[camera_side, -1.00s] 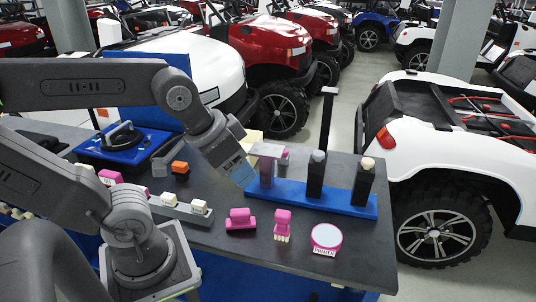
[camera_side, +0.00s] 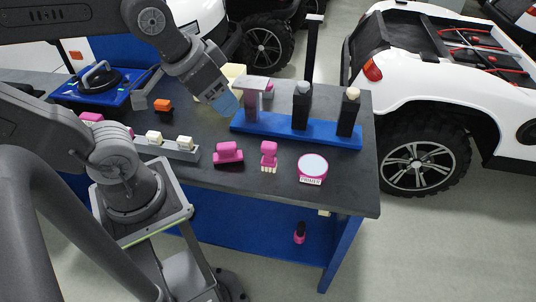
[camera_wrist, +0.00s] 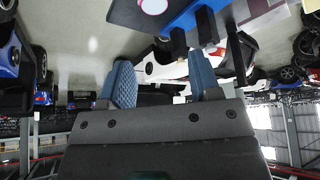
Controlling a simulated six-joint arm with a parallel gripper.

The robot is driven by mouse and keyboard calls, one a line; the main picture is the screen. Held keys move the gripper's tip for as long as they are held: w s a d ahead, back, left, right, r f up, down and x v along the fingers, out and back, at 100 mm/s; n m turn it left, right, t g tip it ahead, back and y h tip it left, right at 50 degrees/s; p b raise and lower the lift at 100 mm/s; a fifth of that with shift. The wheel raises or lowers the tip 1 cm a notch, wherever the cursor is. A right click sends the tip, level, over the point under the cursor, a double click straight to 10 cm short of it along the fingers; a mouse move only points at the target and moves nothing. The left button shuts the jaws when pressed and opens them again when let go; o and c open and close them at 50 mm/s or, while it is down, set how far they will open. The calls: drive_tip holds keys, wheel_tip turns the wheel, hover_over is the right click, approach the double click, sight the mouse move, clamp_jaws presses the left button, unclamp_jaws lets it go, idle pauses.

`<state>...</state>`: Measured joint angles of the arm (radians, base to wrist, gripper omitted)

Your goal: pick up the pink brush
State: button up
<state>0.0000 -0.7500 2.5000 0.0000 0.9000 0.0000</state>
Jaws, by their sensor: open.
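The pink brush (camera_side: 269,156) has a pink handle and pale bristles. It stands on the dark table in the side view, between a pink block with a dark base (camera_side: 228,154) and a round pink pot labelled primer (camera_side: 312,168). My gripper (camera_side: 226,103) is above the table, behind and left of the brush, near the left end of the blue holder (camera_side: 345,138), and apart from the brush. In the wrist view my gripper (camera_wrist: 162,82) has its two blue fingers wide apart with nothing between them. I cannot make out the brush in the wrist view.
A grey rail with pale blocks (camera_side: 165,147) lies left of the brush. A small pink and dark item (camera_side: 299,232) is on the lower blue shelf.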

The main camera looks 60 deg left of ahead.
drive_tip(key=shift+o, duration=0.3)
drive_tip(key=m+g+y, duration=0.1)
drive_tip(key=m+g, duration=0.6)
drive_tip(key=m, duration=0.2)
hover_over(269, 144)
drive_tip(key=d, duration=0.1)
wheel_tip(269, 144, down, 11)
drive_tip(key=f, duration=0.8)
drive_tip(key=shift+a+f, duration=0.25)
drive_tip(key=shift+f, duration=0.15)
drive_tip(key=shift+a+f, duration=0.2)
drive_tip(key=shift+f, duration=1.1)
drive_tip(key=shift+a+f, duration=0.2)
drive_tip(key=shift+f, duration=1.05)
drive_tip(key=c, duration=1)
